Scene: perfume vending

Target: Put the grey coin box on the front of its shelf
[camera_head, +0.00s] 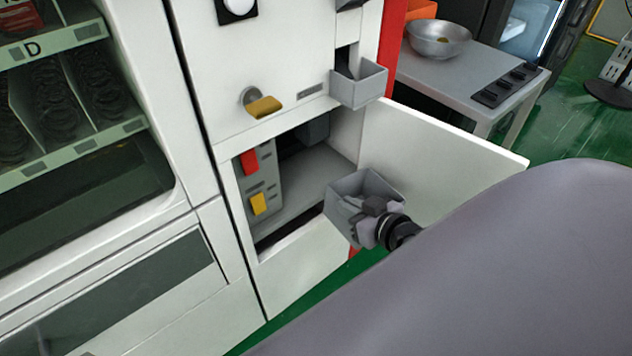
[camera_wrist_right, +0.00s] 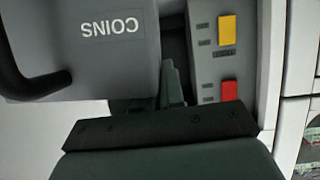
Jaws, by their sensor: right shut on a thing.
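The grey coin box (camera_head: 345,187) is an open-topped box held in front of the open lower compartment of the vending machine. In the right wrist view, its grey face with the word COINS (camera_wrist_right: 110,30) fills the upper left, with a dark handle at the far left. My right gripper (camera_head: 374,207) is shut on the coin box; its fingertips are partly hidden. The grey shelf (camera_head: 310,178) inside the compartment shows a bare surface, left of and behind the box. My left gripper is not in view.
The compartment door (camera_head: 440,160) stands open to the right. A panel with a red switch (camera_head: 249,161) and a yellow switch (camera_head: 258,203) is at the compartment's left side. A small grey tray (camera_head: 360,88) juts out above. A side table with a metal bowl (camera_head: 437,40) stands at back right.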

